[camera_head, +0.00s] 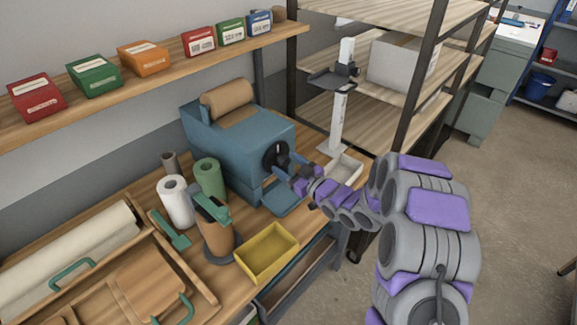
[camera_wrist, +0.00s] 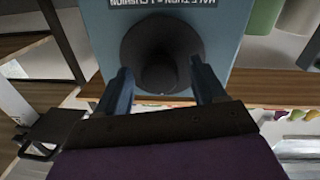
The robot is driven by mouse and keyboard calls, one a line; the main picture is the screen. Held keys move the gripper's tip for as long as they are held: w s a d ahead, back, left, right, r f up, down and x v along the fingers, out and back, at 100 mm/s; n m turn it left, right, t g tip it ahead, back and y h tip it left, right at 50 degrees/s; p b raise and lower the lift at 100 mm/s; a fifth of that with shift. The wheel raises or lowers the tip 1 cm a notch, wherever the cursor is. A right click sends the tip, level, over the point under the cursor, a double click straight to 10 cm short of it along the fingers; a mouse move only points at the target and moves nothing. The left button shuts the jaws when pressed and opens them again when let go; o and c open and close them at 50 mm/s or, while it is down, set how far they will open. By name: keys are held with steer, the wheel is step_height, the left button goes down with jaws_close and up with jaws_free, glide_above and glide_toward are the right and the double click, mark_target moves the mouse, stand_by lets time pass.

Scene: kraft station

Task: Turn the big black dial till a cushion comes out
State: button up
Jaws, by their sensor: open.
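The big black dial (camera_head: 276,156) sits on the front face of a blue machine (camera_head: 225,140) on the workbench. In the wrist view the dial (camera_wrist: 160,55) is round with a raised centre knob, below a partly cut-off label. My gripper (camera_head: 291,170) is right in front of the dial. In the wrist view my gripper (camera_wrist: 164,92) is open, with one finger on each side of the dial's knob. I cannot tell whether the fingers touch it. A roll of brown paper (camera_head: 228,97) lies on top of the machine. No cushion is visible.
A yellow tray (camera_head: 267,252), a tape dispenser (camera_head: 214,228) and green and white rolls (camera_head: 209,178) stand left of my arm. A white stand (camera_head: 338,120) and a shelf rack (camera_head: 415,95) are behind. Floor at right is clear.

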steer(key=shift+c, duration=0.4)
steer(key=c, duration=1)
steer(key=shift+p, duration=0.45)
